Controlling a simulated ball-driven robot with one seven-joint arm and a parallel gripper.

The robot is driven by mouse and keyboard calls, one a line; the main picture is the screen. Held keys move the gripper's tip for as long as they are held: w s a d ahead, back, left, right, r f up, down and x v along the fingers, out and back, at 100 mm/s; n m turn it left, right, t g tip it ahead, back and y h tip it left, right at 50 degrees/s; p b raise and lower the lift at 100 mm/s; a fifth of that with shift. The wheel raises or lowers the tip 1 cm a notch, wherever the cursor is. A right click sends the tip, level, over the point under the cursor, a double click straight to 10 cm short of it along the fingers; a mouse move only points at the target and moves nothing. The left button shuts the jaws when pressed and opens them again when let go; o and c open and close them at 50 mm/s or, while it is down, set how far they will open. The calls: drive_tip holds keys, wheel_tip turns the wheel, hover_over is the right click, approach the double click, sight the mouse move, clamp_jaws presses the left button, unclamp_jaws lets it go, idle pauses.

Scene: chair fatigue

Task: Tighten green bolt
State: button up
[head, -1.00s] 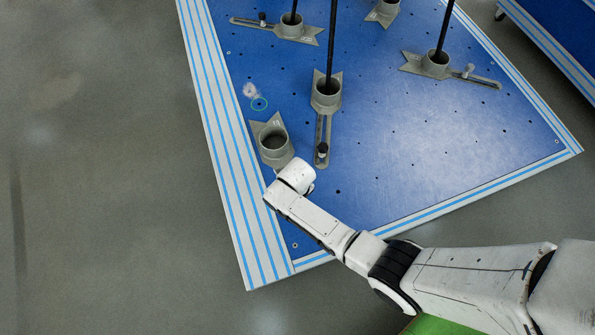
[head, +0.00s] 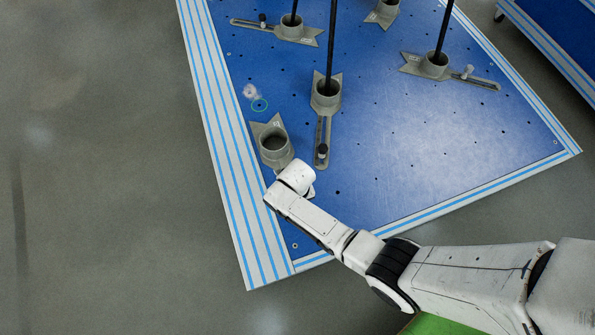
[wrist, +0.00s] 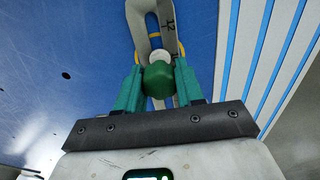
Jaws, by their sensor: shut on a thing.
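In the wrist view the green bolt (wrist: 158,82) sits between the two green fingers of my gripper (wrist: 159,74), which is shut on it. A pale round tip shows just beyond the bolt's head. The grey slotted bracket (wrist: 169,18) lies behind it, with a black number on its arm. In the head view this seems to be the bracket with the empty cup (head: 270,144) near the plate's left edge. There my wrist covers the bolt, the fingers and the slotted arm.
The blue plate (head: 390,165) has many small holes and a white-and-blue striped border (head: 240,195). A bracket with a black upright pole (head: 326,97) stands close by on the right. More brackets with poles stand farther back.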

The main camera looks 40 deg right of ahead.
drive_tip(key=o, duration=1.1)
drive_tip(key=shift+c, duration=0.2)
drive_tip(key=shift+n+p, duration=0.3)
drive_tip(key=shift+n, duration=1.7)
drive_tip(key=n, duration=0.3)
drive_tip(key=shift+n+p, duration=0.35)
drive_tip(key=shift+n, duration=0.05)
